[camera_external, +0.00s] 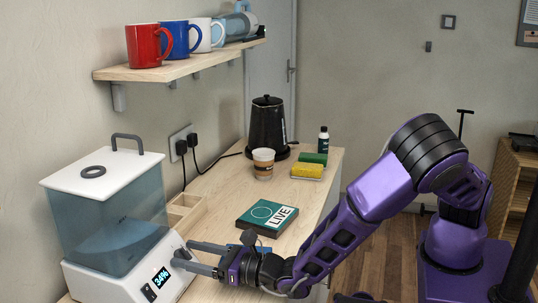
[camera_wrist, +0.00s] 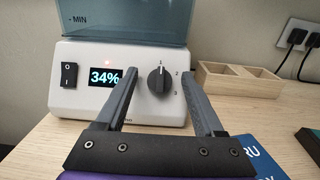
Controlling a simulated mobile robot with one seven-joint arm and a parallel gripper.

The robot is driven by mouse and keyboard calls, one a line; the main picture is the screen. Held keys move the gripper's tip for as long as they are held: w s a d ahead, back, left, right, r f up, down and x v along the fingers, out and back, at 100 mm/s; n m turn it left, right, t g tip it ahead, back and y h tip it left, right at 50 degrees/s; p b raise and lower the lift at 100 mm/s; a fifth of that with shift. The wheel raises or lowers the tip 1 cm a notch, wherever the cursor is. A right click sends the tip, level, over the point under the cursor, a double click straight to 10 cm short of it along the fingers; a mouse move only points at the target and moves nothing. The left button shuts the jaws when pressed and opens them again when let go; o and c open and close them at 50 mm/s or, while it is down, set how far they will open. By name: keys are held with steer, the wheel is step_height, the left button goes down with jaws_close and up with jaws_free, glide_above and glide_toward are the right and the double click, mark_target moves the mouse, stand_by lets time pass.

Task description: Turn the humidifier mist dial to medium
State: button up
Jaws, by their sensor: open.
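The humidifier (camera_external: 105,215) stands at the left end of the counter, with a blue translucent tank, a white lid with a grey handle and a white base. In the wrist view its base (camera_wrist: 70,105) shows a lit display (camera_wrist: 106,77) reading 34% and a round black dial (camera_wrist: 160,81). The dial is marked 1, 2 and 3, and its pointer is up, near the 1. My gripper (camera_external: 184,253) is open in front of the base. In the wrist view my gripper (camera_wrist: 154,72) has one finger on each side of the dial. I cannot tell whether either finger touches it.
A black rocker switch (camera_wrist: 69,75) is left of the display. A wooden compartment tray (camera_wrist: 238,82) stands right of the humidifier. A teal book marked LIVE (camera_external: 268,216) lies near my gripper. A paper cup (camera_external: 263,163) and a black kettle (camera_external: 268,126) stand farther back.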

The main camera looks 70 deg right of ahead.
jaws_close()
steer(key=shift+m+h, duration=0.3)
steer(key=shift+m, duration=0.1)
steer(key=m+h, duration=0.1)
steer(key=m, duration=0.1)
steer(key=m+g+h, duration=0.1)
steer(key=m+h, duration=0.1)
steer(key=m, duration=0.1)
steer(key=m+h+b, duration=0.1)
steer(key=m, duration=0.1)
steer(key=shift+a+g, duration=0.25)
steer(key=shift+g, duration=0.05)
steer(key=m+g+h+b, duration=0.1)
steer(key=m, duration=0.2)
steer(key=m+g+h+b, duration=0.1)
steer(key=m+h, duration=0.1)
steer(key=m, duration=0.1)
steer(key=shift+a+m+g, duration=0.1)
steer(key=shift+m+g, duration=0.2)
steer(key=shift+g, duration=0.1)
steer(key=shift+r, duration=0.1)
jaws_free()
